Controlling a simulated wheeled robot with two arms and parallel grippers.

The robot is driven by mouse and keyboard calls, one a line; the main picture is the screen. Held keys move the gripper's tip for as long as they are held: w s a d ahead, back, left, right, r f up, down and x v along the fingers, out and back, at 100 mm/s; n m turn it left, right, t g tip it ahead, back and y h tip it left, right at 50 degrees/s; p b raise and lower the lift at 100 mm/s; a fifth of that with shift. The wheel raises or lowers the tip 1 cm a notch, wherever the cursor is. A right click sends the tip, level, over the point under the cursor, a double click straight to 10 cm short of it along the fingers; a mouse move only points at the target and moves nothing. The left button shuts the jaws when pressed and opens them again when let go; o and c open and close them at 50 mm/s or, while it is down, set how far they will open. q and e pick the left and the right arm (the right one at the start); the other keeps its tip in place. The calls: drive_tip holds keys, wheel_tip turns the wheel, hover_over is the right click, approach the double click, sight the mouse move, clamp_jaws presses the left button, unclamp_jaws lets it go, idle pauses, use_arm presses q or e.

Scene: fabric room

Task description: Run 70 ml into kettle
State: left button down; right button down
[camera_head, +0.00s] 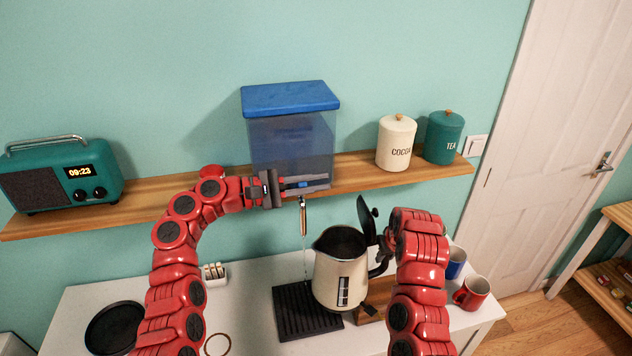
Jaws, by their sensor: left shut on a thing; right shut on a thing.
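The cream kettle (335,279) is at the middle right, its dark lid (366,218) raised open. It is above or at the black ribbed drip tray (293,318). My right gripper (384,243) is shut on the kettle's dark handle (379,268), partly hidden by my arm. A clear water dispenser (290,143) with a blue lid stands on the shelf. My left gripper (308,184) is shut on its blue tap lever (304,185). Below hangs the tap spout (303,218). A thin stream (305,262) falls from it, by the kettle's left rim; I cannot tell whether it enters.
The wooden shelf (142,203) holds a teal radio (62,176), a cocoa canister (396,143) and a tea canister (443,138). On the white counter (252,295) are a black round plate (114,328), a red mug (470,293) and a blue mug (455,262).

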use_arm(q)
drive_tip(key=c, duration=0.9)
unclamp_jaws()
drive_tip(key=v, duration=1.2)
drive_tip(key=shift+w, duration=0.1)
